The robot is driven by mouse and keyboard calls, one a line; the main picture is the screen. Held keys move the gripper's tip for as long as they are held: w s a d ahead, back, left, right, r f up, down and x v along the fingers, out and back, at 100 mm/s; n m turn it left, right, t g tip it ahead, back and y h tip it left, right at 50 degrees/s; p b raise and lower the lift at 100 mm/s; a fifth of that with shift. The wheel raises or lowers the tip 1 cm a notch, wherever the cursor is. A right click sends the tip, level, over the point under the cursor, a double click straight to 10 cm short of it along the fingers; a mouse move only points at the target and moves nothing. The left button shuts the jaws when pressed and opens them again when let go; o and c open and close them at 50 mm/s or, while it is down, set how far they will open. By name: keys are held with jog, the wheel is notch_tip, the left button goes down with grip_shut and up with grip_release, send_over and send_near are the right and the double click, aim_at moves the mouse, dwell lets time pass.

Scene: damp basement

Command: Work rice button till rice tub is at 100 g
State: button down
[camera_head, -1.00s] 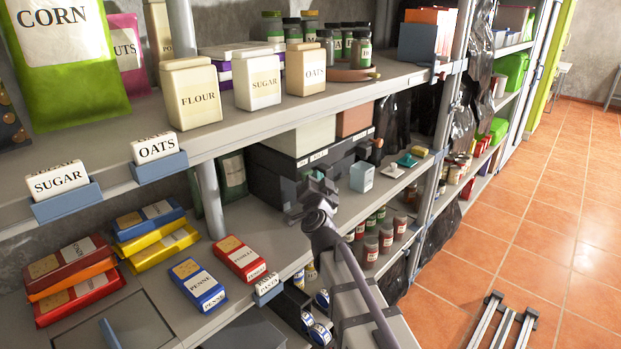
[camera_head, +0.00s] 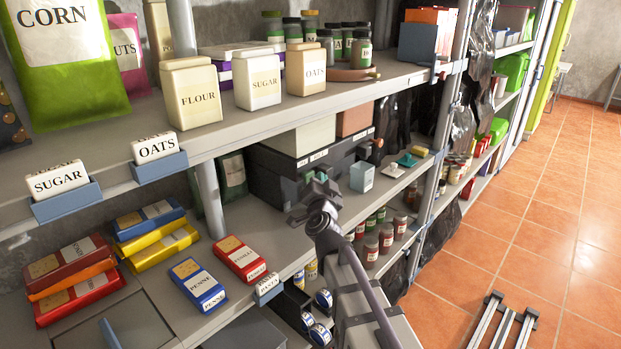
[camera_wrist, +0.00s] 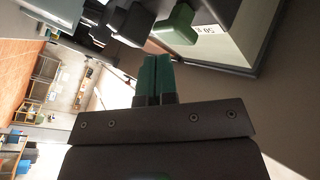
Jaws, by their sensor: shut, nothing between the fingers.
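A dark dispenser (camera_head: 270,176) with a cream hopper and a reddish-brown hopper on top stands on the middle shelf, with small white labels along its upper edge. My gripper (camera_head: 318,180) is in front of it and hides part of its front. A pale blue tub (camera_head: 361,177) stands on the shelf just right of my gripper. In the wrist view my teal fingers (camera_wrist: 155,75) are together and empty. Beyond them are a green block (camera_wrist: 176,24) and a pale panel with a small label (camera_wrist: 206,30), rotated and hard to read. I cannot tell which part is the rice button.
Pasta packs (camera_head: 199,284) lie at the front left of the middle shelf. Flour, sugar and oats canisters stand on the shelf above. A teal item (camera_head: 407,160) lies right of the tub. Jars stand on the lower shelf. The tiled floor (camera_head: 500,230) at right is mostly clear.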

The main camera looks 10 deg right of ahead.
jog(key=shift+s+d, duration=0.1)
jog(key=shift+s, duration=0.1)
jog(key=s+d, duration=0.1)
jog(key=s, duration=0.1)
jog(key=s+d, duration=0.2)
dwell(0.5)
dwell(0.4)
